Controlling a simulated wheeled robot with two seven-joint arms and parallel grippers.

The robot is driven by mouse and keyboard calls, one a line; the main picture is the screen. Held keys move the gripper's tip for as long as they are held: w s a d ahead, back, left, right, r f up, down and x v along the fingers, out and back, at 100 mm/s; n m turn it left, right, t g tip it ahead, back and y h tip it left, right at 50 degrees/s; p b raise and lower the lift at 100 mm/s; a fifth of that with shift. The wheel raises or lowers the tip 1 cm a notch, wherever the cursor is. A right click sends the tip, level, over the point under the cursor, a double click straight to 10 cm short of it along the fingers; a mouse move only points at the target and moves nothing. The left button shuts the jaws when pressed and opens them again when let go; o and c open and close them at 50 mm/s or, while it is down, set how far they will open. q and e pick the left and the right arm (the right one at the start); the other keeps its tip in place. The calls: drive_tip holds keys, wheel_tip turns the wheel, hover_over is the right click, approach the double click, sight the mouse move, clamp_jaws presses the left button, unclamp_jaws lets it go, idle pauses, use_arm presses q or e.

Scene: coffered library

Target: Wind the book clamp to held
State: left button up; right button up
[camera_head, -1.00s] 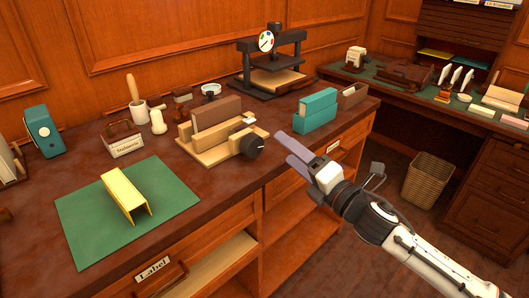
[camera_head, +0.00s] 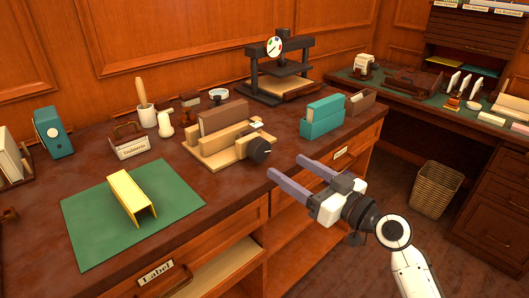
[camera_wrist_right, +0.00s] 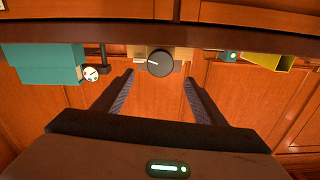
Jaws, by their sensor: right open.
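The book clamp (camera_head: 220,156) is a light wooden frame on the brown worktop, with a brown book (camera_head: 222,117) upright between its boards. Its round black knob (camera_head: 259,150) faces the front edge of the worktop. In the right wrist view the knob (camera_wrist_right: 160,63) shows beyond and between my fingers, with a pale mark on its face. My right gripper (camera_head: 285,167) is open and empty, in front of the worktop edge, a little right of and nearer than the knob, not touching it. My left gripper is not in view.
A teal box (camera_head: 320,118) stands right of the clamp, with a black press (camera_head: 278,70) behind. A green mat (camera_head: 110,225) with a yellow folded piece (camera_head: 131,196) lies at left. The space before the worktop's front edge is free; a wicker basket (camera_head: 436,190) stands on the floor.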

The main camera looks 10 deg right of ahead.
sight(263, 151)
drive_tip(key=x, duration=1)
drive_tip(key=c, duration=1)
drive_tip(key=shift+c, duration=0.2)
drive_tip(key=shift+m, duration=0.3)
drive_tip(key=shift+f+m, duration=0.1)
drive_tip(key=shift+m, duration=0.5)
drive_tip(key=m, duration=0.4)
drive_tip(key=shift+m, duration=0.4)
